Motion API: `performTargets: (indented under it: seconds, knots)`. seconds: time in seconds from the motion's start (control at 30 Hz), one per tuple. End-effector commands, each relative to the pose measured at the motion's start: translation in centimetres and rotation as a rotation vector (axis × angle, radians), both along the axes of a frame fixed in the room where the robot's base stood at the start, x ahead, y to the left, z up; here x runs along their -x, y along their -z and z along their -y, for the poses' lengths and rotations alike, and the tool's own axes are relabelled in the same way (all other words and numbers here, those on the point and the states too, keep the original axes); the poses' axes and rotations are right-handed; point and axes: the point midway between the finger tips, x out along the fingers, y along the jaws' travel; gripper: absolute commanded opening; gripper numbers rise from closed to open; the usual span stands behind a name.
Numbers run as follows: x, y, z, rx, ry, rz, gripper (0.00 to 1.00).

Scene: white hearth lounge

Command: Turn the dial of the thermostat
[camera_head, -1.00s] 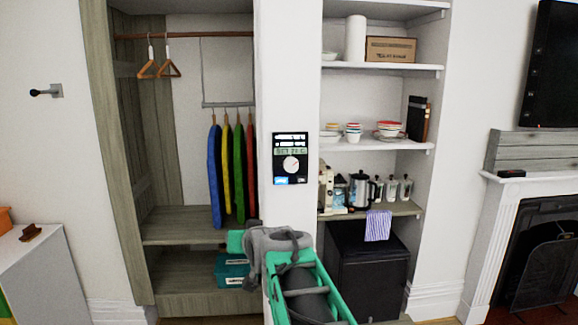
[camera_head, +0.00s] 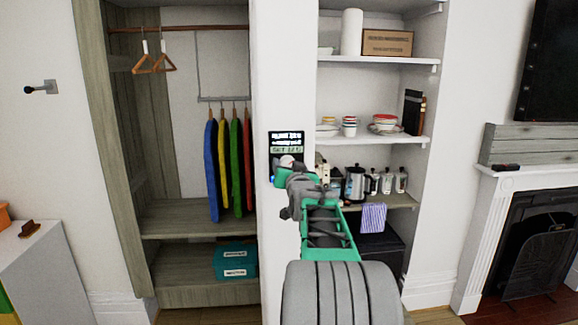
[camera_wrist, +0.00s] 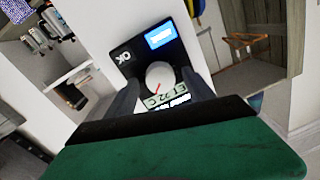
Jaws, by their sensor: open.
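The thermostat (camera_head: 285,142) is a black panel on the white wall pillar, with a lit display at its top. Its pale round dial (camera_wrist: 160,76) has a red pointer mark and faces me in the wrist view. That view, tilted and nearly upside down, also shows a blue lit button (camera_wrist: 159,37), an OK button (camera_wrist: 122,57) and a readout strip (camera_wrist: 165,98). My gripper (camera_head: 287,172) is up at the panel's lower part and hides much of it in the head view. Its dark fingers are open, one either side of the dial; I cannot tell whether they touch it.
A wardrobe alcove with coloured garments (camera_head: 224,165) and hangers (camera_head: 153,63) lies left of the pillar. Shelves (camera_head: 373,140) with dishes, a kettle (camera_head: 356,184) and jars lie close on the right, near my arm. A striped towel (camera_head: 373,218) hangs below. A fireplace (camera_head: 530,240) stands far right.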

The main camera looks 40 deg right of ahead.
Motion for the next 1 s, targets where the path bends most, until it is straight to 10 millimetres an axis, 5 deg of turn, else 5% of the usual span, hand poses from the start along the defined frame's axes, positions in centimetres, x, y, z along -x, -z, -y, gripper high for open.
performTargets:
  seconds: [0.77,1.0]
  knots:
    - [0.02,0.02,-0.06,0.000,0.000,-0.001,0.02]
    - [0.02,0.11,-0.06,0.009,0.000,-0.006,0.00]
